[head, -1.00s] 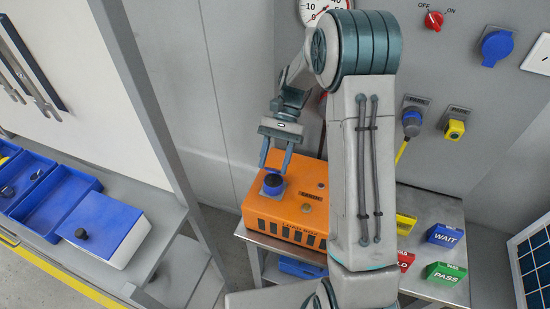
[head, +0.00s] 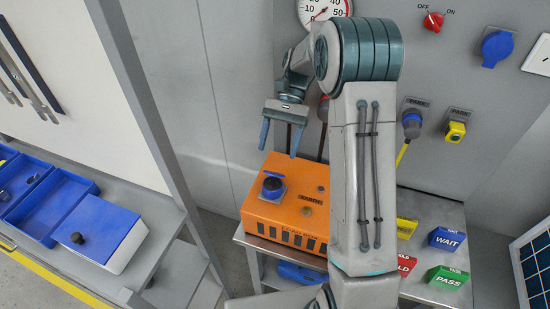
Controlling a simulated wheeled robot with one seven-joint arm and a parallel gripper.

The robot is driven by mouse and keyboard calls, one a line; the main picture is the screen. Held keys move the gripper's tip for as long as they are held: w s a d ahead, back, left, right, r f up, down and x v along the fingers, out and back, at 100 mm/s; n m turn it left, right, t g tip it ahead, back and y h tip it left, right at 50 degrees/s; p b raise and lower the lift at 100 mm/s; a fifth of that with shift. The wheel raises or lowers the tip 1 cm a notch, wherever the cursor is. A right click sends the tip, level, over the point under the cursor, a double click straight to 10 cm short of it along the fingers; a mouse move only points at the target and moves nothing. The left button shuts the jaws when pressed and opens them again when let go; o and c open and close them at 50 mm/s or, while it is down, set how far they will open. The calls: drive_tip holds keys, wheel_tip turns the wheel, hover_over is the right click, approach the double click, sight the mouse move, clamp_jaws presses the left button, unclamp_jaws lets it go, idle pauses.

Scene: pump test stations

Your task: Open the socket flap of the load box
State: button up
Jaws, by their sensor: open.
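The orange load box (head: 300,213) stands on a grey bench in the head view.
Yellow, blue WAIT (head: 446,238), red and green PASS (head: 446,275) blocks lie on the bench to the right. A blue plug with a yellow cable (head: 411,125) is on the wall panel behind. Blue bins (head: 55,205) stand on a shelf at left.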

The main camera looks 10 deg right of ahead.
drive_tip(key=shift+v, duration=1.15)
